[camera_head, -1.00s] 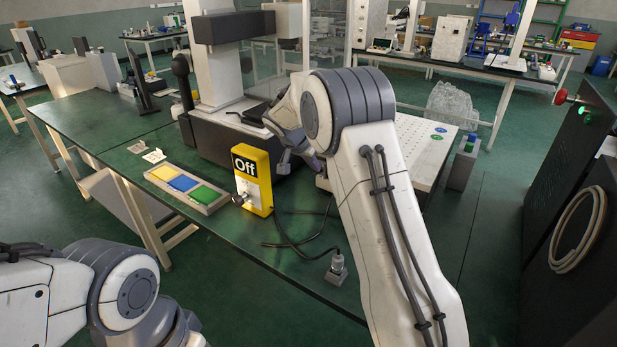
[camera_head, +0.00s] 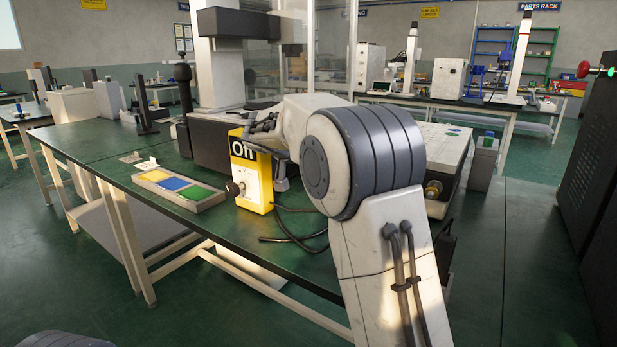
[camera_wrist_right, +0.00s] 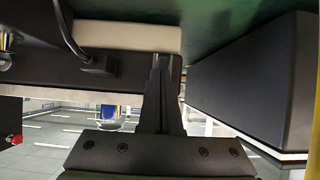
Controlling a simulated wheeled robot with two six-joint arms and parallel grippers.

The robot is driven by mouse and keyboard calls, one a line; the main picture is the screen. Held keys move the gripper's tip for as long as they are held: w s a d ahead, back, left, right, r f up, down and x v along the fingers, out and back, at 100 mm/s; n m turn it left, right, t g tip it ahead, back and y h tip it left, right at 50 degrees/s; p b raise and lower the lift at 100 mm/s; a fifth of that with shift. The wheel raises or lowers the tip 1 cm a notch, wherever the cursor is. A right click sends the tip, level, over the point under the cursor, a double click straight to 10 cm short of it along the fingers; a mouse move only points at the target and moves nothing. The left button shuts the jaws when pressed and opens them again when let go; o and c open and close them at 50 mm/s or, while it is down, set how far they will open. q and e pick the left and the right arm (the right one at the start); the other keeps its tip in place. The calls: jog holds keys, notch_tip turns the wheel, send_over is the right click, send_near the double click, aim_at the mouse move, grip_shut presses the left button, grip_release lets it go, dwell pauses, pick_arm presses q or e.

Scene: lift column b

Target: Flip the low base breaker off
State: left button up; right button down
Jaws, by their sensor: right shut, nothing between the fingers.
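A yellow box (camera_head: 252,189) with a black "Off" label and a dark round knob on its lower left stands on the green bench in the head view. I cannot tell whether this is the low base breaker; no part is marked with that name. My right gripper (camera_head: 254,135) is in front of the box's top right and covers part of the label; contact cannot be judged. In the right wrist view its dark fingers (camera_wrist_right: 161,68) are together and empty, close to a pale block and dark housings. My left gripper is out of view.
A tray (camera_head: 222,199) of yellow, blue and green pieces lies left of the box. A black machine base (camera_head: 210,140) stands behind it. A loose dark cable (camera_head: 290,238) lies on the bench. A dark cabinet (camera_head: 592,170) stands at the far right.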

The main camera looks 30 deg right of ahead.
jog(key=shift+w+a+r, duration=0.1)
jog(key=shift+a+r, duration=0.1)
jog(key=shift+r+p, duration=0.35)
jog(key=shift+r, duration=0.35)
jog(key=p+v, duration=0.2)
jog(key=v, duration=1.1)
